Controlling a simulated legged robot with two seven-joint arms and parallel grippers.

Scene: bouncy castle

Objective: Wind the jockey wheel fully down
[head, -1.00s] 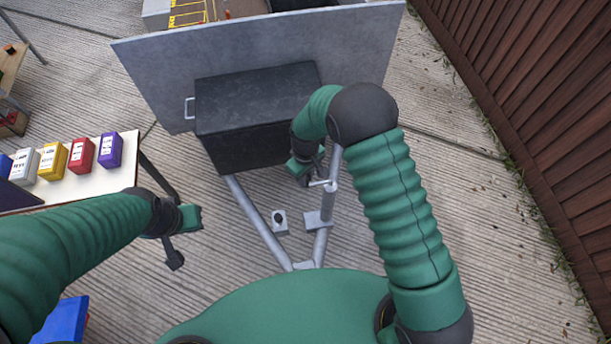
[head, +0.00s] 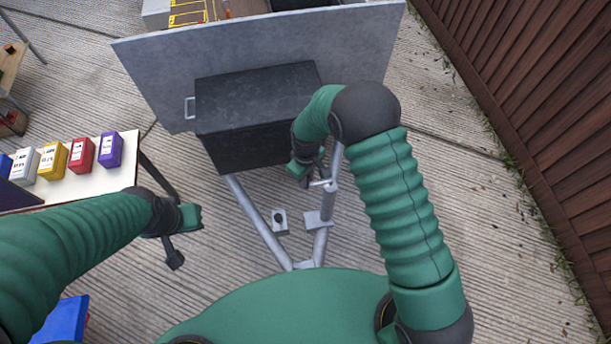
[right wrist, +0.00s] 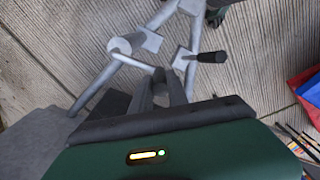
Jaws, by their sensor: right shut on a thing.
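The jockey wheel's grey tube (head: 328,204) stands beside the right bar of the trailer's A-frame, with a clamp block (head: 314,221) on it. Its crank arm sticks out from the tube top, which also shows in the right wrist view (right wrist: 120,46). My right gripper (head: 313,180) is shut on the crank's end; its dark fingers (right wrist: 160,88) meet the crank in the right wrist view. The wheel itself cannot be made out. My left gripper (head: 174,259) hangs left of the A-frame, away from the crank; its jaw opening cannot be told.
A black box (head: 258,112) sits on the A-frame before the trailer's grey panel (head: 150,72). A small block with a black knob (head: 280,221) is between the frame bars. A table (head: 122,177) with several coloured boxes stands left. A brown fence (head: 540,130) runs along the right.

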